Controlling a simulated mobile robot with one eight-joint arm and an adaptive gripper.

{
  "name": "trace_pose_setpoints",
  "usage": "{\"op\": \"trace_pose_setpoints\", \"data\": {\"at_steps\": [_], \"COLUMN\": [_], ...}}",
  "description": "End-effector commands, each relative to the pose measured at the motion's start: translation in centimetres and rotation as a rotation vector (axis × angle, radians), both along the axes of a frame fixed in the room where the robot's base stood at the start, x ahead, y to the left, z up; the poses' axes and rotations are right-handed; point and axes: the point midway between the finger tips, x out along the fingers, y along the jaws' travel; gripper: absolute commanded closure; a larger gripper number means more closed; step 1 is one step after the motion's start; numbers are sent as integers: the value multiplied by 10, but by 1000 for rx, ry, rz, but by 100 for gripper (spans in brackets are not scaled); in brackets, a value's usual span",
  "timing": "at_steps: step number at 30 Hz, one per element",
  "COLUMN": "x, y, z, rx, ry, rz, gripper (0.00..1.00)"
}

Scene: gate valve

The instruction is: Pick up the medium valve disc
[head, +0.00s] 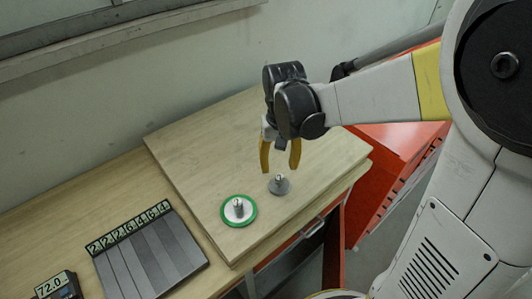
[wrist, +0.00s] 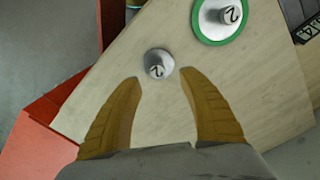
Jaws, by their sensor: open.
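A small grey disc (head: 273,188) with an upright stem sits on the raised wooden board. It also shows in the wrist view (wrist: 158,64), with a dark mark like a "2" on its stem top. A larger green-rimmed disc (head: 251,211) with a similar stem stands to its left and nearer; in the wrist view it is at the top (wrist: 238,38). I cannot tell from looks which one is the medium valve disc. My gripper (head: 280,171) is open and empty, its yellow fingers pointing down above the small grey disc. In the wrist view the fingertips (wrist: 160,76) lie either side of and just short of it.
A dark slotted tray (head: 150,262) with number tiles lies on the table at left. A small display (head: 55,284) reading 72.0 stands at the lower left corner. A red cabinet (head: 390,150) is beyond the board's right edge. The board's (head: 205,135) back left is bare.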

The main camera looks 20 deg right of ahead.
Motion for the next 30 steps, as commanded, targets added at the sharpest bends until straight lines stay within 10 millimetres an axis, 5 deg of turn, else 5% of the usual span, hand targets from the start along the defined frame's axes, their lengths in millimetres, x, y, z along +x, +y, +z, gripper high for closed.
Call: {"op": "trace_pose_setpoints", "data": {"at_steps": [15, 24, 30], "x": [-1, -2, -2], "y": [-4, -4, -4], "z": [-65, -69, -69], "rx": [0, 0, 0], "ry": [-2, -2, -2], "rz": [-1, 0, 0], "gripper": [51, 51, 100]}}
